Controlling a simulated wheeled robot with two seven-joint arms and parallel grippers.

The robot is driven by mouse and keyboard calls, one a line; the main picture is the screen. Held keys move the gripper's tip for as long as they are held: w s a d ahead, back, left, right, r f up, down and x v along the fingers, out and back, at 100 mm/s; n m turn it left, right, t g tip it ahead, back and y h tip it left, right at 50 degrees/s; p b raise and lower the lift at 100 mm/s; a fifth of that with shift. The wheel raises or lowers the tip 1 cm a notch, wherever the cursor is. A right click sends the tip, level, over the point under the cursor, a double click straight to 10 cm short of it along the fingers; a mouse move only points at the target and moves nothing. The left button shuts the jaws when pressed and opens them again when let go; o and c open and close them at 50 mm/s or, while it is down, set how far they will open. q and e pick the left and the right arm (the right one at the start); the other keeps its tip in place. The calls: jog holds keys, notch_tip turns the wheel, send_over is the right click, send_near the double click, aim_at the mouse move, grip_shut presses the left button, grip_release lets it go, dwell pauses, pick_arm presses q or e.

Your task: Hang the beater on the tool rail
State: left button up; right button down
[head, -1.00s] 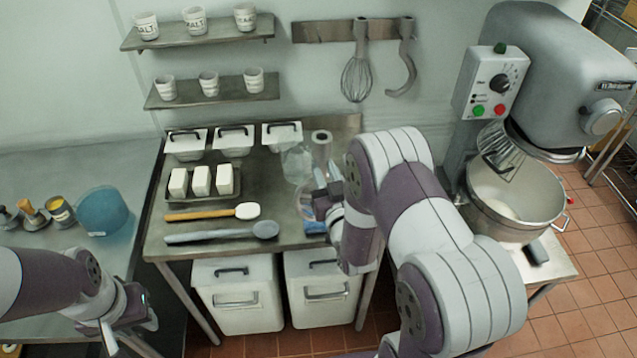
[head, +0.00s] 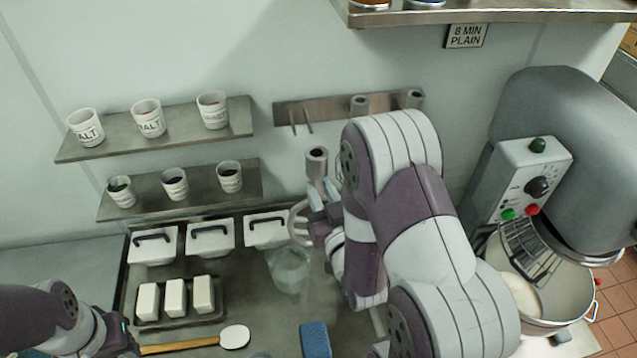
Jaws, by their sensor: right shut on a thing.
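The grey beater (head: 317,162) is upright, with its round collar on top and its curved frame partly hidden by my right gripper. My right gripper (head: 322,212) is shut on the beater and holds it in front of the wall, below the left part of the rail. The metal tool rail (head: 345,105) is on the wall, with two bare pegs (head: 300,122) at its left end. The collar is below these pegs in the picture and apart from them. My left gripper (head: 118,340) is at the bottom left edge, partly cut off; its jaws are unclear.
Wall shelves with cups (head: 150,130) are at left. White lidded bins (head: 210,240) and a clear container (head: 291,270) stand below. The mixer (head: 570,170) is at right.

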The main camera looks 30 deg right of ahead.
jog(key=shift+r, duration=0.1)
jog(key=shift+w, duration=0.3)
pick_arm(q)
jog(key=shift+s+a+f+b, duration=0.1)
jog(key=shift+s+f+b, duration=0.35)
jog(key=shift+f+b, duration=0.35)
pick_arm(e)
jog(key=w+d+f, duration=0.1)
jog(key=w+d, duration=0.1)
jog(key=w, duration=0.7)
jog(key=shift+w+d+f, duration=0.3)
jog(key=shift+f, duration=0.05)
pick_arm(q)
jog(key=shift+w, duration=0.1)
pick_arm(e)
jog(key=shift+w, duration=0.1)
pick_arm(q)
jog(key=shift+f, duration=0.15)
pick_arm(e)
jog(key=shift+w, duration=0.1)
